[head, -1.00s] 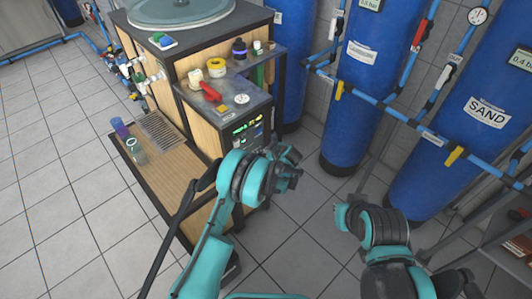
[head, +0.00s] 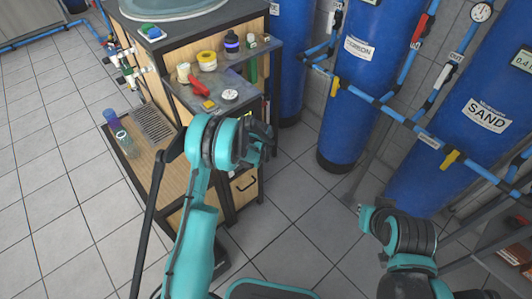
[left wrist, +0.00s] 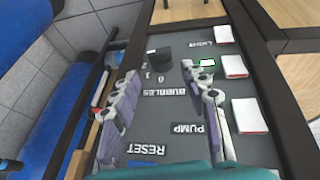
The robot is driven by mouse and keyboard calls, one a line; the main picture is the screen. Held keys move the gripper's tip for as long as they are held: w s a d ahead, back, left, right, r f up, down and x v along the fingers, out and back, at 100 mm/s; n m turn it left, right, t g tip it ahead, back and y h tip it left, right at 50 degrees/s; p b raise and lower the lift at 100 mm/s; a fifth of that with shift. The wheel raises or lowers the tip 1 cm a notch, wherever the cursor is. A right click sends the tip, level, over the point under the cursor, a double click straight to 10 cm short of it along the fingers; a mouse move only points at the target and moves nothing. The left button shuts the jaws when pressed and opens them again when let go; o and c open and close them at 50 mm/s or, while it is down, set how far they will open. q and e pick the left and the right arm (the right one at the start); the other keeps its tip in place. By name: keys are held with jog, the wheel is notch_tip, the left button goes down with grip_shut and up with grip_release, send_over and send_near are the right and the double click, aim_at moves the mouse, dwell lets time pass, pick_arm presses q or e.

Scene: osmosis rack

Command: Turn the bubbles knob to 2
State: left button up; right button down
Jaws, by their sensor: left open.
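The control panel (left wrist: 185,125) fills the middle of the left wrist view, with BUBBLES, PUMP, RESET and LIGHT labels that read upside down or sideways. The black bubbles knob (left wrist: 158,57) stands near the BUBBLES label (left wrist: 165,92), with small numbers beside it; which number it points to is unclear. My left gripper (left wrist: 158,72) is open, its fingers on either side of the knob's line, with no clear contact. In the head view my left gripper (head: 262,138) is in front of the cabinet and hides most of the panel. My right gripper (head: 365,215) is over free floor; its jaws are unclear.
White switches (left wrist: 233,67) line the panel's right side. A shelf (head: 225,105) above the panel holds a red tool (head: 198,85), a yellow roll (head: 207,60) and bottles. Blue tanks (head: 365,60) and pipes stand to the right. Floor between cabinet and tanks is clear.

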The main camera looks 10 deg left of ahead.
pick_arm(q)
jog(key=b+x, duration=0.2)
jog(key=x, duration=0.5)
jog(key=shift+w+a+f+b, duration=0.1)
jog(key=shift+f+b, duration=0.05)
jog(key=shift+b, duration=0.25)
